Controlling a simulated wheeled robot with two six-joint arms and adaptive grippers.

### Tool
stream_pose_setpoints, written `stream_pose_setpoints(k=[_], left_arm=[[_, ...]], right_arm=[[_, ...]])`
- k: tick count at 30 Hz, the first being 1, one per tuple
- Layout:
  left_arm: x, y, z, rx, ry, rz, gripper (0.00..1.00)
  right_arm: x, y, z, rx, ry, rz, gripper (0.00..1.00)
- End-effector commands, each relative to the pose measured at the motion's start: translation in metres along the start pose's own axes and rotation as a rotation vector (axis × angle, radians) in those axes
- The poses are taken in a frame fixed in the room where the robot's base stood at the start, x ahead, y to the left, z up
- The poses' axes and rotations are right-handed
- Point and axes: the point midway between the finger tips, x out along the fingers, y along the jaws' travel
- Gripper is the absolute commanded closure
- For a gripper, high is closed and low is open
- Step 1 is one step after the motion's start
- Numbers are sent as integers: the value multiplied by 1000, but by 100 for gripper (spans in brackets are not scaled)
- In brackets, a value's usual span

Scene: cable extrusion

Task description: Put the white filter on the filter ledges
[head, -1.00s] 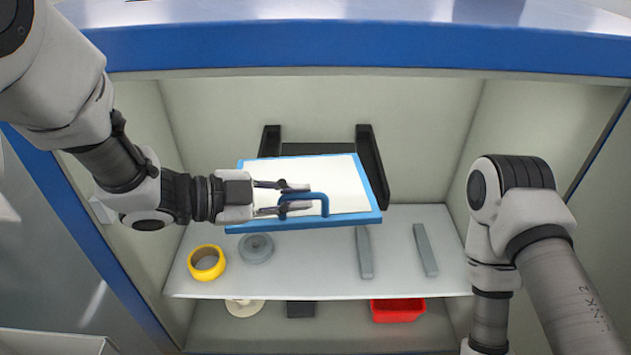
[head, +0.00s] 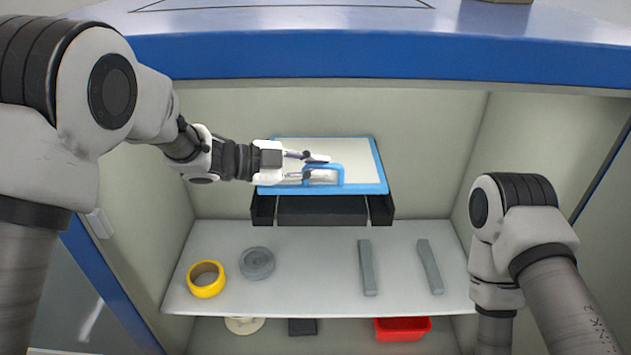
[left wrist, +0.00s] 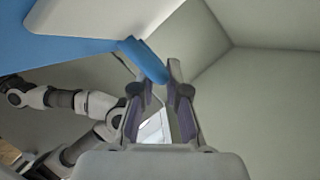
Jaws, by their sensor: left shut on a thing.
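The white filter (head: 355,160) is a flat white panel with a blue frame and a blue handle (head: 340,172) at its front. My left gripper (head: 316,167) is shut on this handle; the left wrist view shows the blue handle (left wrist: 145,62) between the fingers. The black filter ledges (head: 380,209) stand at the cabinet's back wall, one on each side. In the head view the filter appears above and over them, hiding their rear parts. I cannot tell whether it touches them. My right gripper is out of view.
A red bin (head: 402,322) sits lower. The blue cabinet top edge (head: 350,52) lies above, with side walls left and right.

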Motion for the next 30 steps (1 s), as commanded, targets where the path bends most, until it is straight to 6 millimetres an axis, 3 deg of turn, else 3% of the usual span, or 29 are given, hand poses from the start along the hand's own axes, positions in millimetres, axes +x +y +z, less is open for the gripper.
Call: stream_pose_setpoints(k=[1,6,29,30], left_arm=[[2,-4,5,2,0,-2,100],[11,20,27,-2,0,1,100],[14,30,35,-1,0,0,100],[15,30,35,-2,0,1,72]], right_arm=[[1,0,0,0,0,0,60],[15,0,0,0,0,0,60],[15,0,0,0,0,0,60],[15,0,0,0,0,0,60]])
